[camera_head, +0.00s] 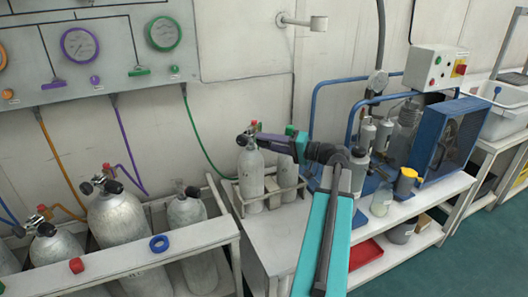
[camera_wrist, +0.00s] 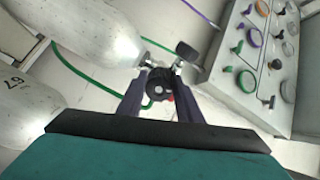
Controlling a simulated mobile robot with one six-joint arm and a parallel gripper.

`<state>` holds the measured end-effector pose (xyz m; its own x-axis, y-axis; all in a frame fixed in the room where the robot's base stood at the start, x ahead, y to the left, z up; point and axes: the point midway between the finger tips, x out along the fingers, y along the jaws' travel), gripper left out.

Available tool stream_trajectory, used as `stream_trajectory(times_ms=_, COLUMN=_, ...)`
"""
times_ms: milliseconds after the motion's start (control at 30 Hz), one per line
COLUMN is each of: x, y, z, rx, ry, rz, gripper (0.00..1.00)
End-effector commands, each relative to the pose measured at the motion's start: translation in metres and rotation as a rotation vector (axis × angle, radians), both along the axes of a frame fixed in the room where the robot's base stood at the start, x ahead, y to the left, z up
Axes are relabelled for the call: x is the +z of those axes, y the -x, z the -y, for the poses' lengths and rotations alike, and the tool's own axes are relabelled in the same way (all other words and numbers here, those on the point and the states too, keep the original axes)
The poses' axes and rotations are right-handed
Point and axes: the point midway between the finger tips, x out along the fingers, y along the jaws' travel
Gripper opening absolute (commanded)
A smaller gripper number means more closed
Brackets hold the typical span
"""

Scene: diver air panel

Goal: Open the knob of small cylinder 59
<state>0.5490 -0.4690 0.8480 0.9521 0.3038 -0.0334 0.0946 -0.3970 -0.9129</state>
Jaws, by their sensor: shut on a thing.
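A small grey cylinder (camera_head: 251,178) stands upright in a low rack on the bench, with a valve on top. My gripper (camera_head: 256,134) reaches its valve from the right. In the wrist view, my gripper (camera_wrist: 158,78) has its dark fingers closed on a round black knob (camera_wrist: 160,84). The valve's metal neck and another dark knob (camera_wrist: 186,49) show just beyond. The cylinder body (camera_wrist: 100,30) fills the upper left. No number on this cylinder is legible; the fingers hide part of the valve.
A second small cylinder (camera_head: 286,176) stands close on the right in the rack; its marking is unclear. A green hose (camera_head: 200,140) hangs behind. A gauge panel (camera_head: 90,50) is on the wall. A blue-framed compressor (camera_head: 445,140) stands right. Large cylinders (camera_head: 118,220) stand left.

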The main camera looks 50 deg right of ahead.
Motion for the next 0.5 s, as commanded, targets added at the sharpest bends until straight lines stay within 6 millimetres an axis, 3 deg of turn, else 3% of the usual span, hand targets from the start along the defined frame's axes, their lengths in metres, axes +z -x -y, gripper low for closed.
stream_trajectory(times_ms=500, x=-0.0062, y=0.0003, z=0.001, rx=-0.003, ry=0.387, rz=0.131, gripper=0.1)
